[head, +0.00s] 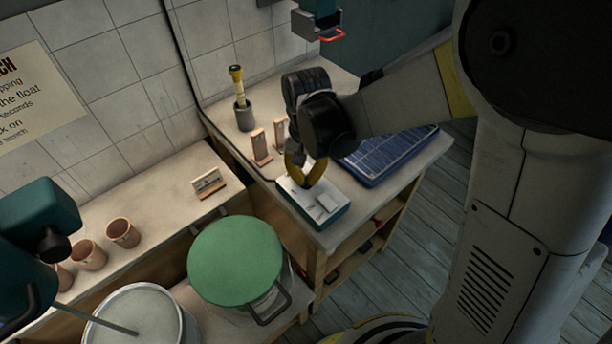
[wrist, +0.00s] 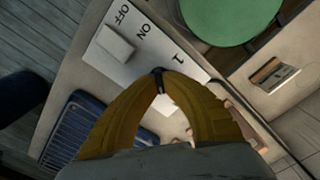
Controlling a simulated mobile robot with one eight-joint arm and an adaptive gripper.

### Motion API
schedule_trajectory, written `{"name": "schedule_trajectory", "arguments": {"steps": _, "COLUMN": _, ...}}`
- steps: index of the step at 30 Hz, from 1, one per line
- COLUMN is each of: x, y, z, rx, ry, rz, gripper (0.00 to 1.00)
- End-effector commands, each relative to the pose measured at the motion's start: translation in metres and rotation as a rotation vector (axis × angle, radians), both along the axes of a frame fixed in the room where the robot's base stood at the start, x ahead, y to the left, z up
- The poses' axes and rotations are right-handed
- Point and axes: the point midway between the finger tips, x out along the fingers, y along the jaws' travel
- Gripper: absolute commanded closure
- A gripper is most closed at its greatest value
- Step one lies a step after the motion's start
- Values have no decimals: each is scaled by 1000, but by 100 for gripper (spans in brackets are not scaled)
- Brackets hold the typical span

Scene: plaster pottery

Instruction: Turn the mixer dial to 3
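The mixer's control box (head: 337,216) is teal with a white top and sits at the front edge of the bench. In the wrist view its white panel (wrist: 126,68) shows the marks OFF, ON and 1, with a raised pale rocker switch (wrist: 116,43) beside OFF and ON. My gripper (head: 307,184) points down over the far-left part of the panel. In the wrist view, the yellow fingers of my gripper (wrist: 159,80) arch together and their dark tips meet just beside the 1. I cannot make out the dial; the fingers cover that area, and contact cannot be told.
Wooden blocks (head: 261,148) and a grey pot with a yellow-handled tool (head: 244,117) stand behind. A green-lidded bucket (head: 235,262) stands in front to the left. Terracotta cups (head: 122,233) stand on the left shelf.

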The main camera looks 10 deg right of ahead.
Motion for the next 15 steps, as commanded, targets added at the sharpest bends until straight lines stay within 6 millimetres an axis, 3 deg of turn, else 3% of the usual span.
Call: {"name": "schedule_trajectory", "arguments": {"steps": 15, "x": 0, "y": 0, "z": 0, "rx": 0, "ry": 0, "rz": -233, "gripper": 100}}
